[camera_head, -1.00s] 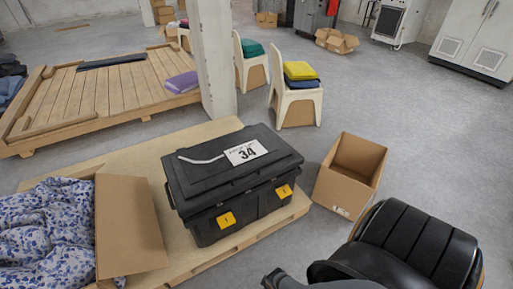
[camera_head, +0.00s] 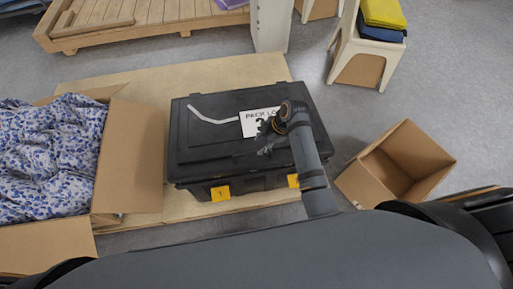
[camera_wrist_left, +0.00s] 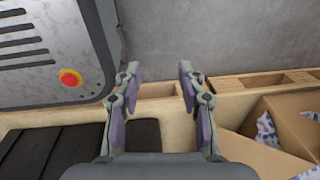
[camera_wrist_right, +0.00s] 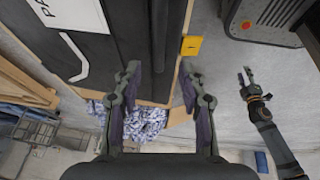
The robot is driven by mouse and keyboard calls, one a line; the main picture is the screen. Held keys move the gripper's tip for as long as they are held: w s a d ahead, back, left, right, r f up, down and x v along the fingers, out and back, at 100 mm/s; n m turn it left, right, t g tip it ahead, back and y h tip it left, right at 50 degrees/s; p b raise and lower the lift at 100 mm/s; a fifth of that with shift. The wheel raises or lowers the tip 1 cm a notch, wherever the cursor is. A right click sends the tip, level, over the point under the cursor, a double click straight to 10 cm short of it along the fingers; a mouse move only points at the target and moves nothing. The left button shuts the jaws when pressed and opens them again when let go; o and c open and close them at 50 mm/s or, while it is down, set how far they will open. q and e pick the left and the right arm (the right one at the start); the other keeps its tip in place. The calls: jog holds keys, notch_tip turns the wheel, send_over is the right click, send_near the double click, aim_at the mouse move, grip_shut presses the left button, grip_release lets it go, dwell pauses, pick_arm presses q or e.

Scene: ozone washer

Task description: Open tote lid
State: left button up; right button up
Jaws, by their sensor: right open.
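The black tote (camera_head: 215,165) stands on a wooden pallet, its lid (camera_head: 195,140) down. The lid bears a white label (camera_head: 257,122) and a pale curved strip. Two yellow latches, left (camera_head: 220,193) and right (camera_head: 293,181), show on the front. My right gripper (camera_head: 266,142) is over the lid's front right part, partly covering the label; in the right wrist view (camera_wrist_right: 160,68) its fingers are apart with nothing between them. A yellow latch (camera_wrist_right: 190,45) shows there beside the fingertips. My left gripper (camera_wrist_left: 158,73) is open and empty; it is outside the head view.
A cardboard box (camera_head: 135,155) with blue-patterned cloth (camera_head: 50,150) stands left of the tote. An open, empty box (camera_head: 395,165) stands on the floor to the right. The pallet (camera_head: 200,75) has bare wood behind the tote. A chair (camera_head: 365,55) stands farther back.

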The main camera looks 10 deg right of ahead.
aim_at(254, 153)
jog(key=x, duration=0.7)
jog(key=shift+w+b, duration=0.1)
jog(key=shift+b, duration=0.3)
jog(key=shift+f, duration=0.25)
jog(key=shift+a+f, duration=0.1)
jog(key=shift+f, duration=0.05)
jog(key=shift+c, duration=0.3)
pick_arm(q)
jog(key=shift+w+d+f, duration=0.25)
jog(key=shift+w+d, duration=0.1)
jog(key=shift+w, duration=0.25)
jog(key=shift+w+d+f, duration=0.2)
jog(key=shift+w+d, duration=0.1)
jog(key=shift+w, duration=0.3)
pick_arm(e)
grip_shut()
jog(key=shift+w, duration=0.1)
